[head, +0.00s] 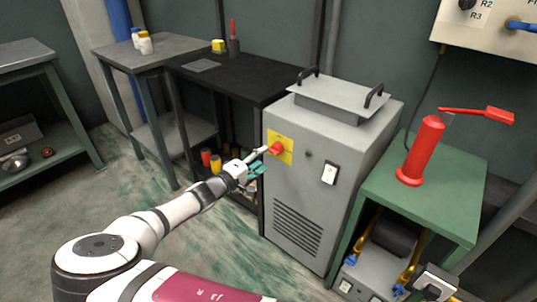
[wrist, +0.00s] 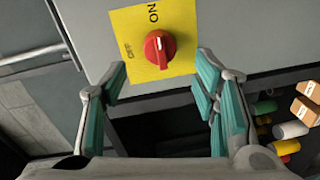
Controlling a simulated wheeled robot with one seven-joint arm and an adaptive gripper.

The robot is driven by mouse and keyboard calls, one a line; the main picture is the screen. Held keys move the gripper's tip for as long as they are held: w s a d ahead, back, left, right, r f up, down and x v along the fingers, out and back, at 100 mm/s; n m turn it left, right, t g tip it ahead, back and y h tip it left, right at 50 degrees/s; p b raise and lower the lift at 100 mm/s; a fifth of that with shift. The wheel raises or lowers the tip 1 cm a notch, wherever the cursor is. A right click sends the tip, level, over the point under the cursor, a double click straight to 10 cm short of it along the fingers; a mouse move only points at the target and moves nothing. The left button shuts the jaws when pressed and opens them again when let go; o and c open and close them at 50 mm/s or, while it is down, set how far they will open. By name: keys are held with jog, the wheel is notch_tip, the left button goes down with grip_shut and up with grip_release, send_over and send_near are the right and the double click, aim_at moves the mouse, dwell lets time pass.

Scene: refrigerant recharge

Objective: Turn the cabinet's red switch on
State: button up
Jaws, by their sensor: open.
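The red switch (head: 276,149) is a rotary knob on a yellow plate (head: 287,143) at the upper left of the grey cabinet's front (head: 284,181). In the wrist view the red knob (wrist: 159,48) sits on the yellow plate (wrist: 125,22), marked ON and OFF, ahead of the fingers. The plate appears turned in this view, and the knob's exact setting is hard to read. My gripper (wrist: 163,80) is open and empty, with its teal fingers left and right of the knob's line, apart from it. In the head view my gripper (head: 257,162) is just left of the plate.
A white rocker switch (head: 329,173) is on the cabinet front. A lidded top with black handles (head: 340,95) covers the cabinet. A green table (head: 440,195) with a red pump (head: 422,150) stands right. A black table (head: 245,77) stands behind left. Several containers (wrist: 290,131) lie low at right.

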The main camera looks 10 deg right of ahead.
jog(key=v, duration=0.6)
jog(key=shift+s, duration=0.1)
jog(key=s+d+r+m+g+y, duration=0.2)
jog(key=s+d+r+m+g, duration=0.15)
jog(key=s+d+g, duration=0.3)
jog(key=s+d+r+m+g+y, duration=0.35)
jog(key=s+d+g, duration=0.2)
jog(key=s, duration=0.25)
jog(key=s+a+r+n+t+y, duration=0.1)
jog(key=s+r+y, duration=0.2)
jog(key=s+r, duration=0.5)
jog(key=s+r+t+y, duration=0.1)
jog(key=s+r+y, duration=0.2)
jog(key=s, duration=1)
jog(key=s+a+r+n+y, duration=0.1)
jog(key=s+r+y, duration=0.1)
jog(key=s+r, duration=0.6)
notch_tip(320, 180, up, 22)
jog(key=s+t+p, duration=0.2)
jog(key=t+p, duration=0.2)
jog(key=p, duration=1.8)
jog(key=shift+d, duration=0.2)
